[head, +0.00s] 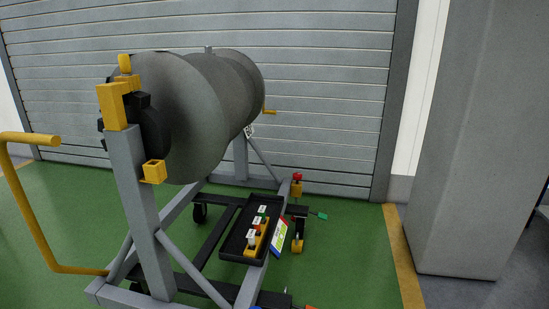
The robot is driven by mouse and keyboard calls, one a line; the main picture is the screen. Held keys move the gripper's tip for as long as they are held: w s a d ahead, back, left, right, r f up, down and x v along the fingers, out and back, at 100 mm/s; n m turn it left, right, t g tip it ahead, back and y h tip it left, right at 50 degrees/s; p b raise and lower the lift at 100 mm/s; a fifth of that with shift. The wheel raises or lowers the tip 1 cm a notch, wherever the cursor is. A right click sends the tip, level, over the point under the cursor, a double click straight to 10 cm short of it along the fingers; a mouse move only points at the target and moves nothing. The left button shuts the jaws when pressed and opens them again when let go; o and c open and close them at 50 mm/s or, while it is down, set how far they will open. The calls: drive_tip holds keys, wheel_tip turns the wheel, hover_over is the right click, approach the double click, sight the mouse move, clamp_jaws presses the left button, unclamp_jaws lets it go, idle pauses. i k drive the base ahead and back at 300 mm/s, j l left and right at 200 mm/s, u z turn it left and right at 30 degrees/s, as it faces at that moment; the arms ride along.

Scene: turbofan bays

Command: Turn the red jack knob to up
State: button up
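The red jack knob (297,177) sits on top of a yellow jack body (296,188) at the far right corner of the grey engine stand (143,200). It is small in the head view, and I cannot tell which way it is turned. A green tag (321,216) sticks out to the right below it, and a yellow-orange foot or wheel (297,245) shows lower down. My gripper is not in view.
A large grey engine cylinder (190,110) rests on the stand. A black tray (229,245) with labelled parts and a colourful card (279,237) are near the jack. A yellow handle (35,205) juts left.

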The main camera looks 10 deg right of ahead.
sight(297, 176)
drive_tip(key=k+l, duration=0.2)
drive_tip(key=l, duration=0.2)
drive_tip(key=k+l, duration=0.2)
drive_tip(key=l, duration=0.2)
drive_tip(key=l+u, duration=0.15)
drive_tip(key=l, duration=1.05)
drive_tip(key=i+l, duration=0.25)
drive_tip(key=i+l+u, duration=0.1)
drive_tip(key=l, duration=0.35)
drive_tip(key=i+l, duration=0.35)
drive_tip(key=i+l+u, duration=0.35)
drive_tip(key=i+l, duration=1.75)
drive_tip(key=i, duration=0.25)
drive_tip(key=i+l, duration=0.1)
drive_tip(key=i, duration=0.35)
drive_tip(key=i+l, duration=0.15)
drive_tip(key=i, duration=0.25)
drive_tip(key=j+u, duration=0.05)
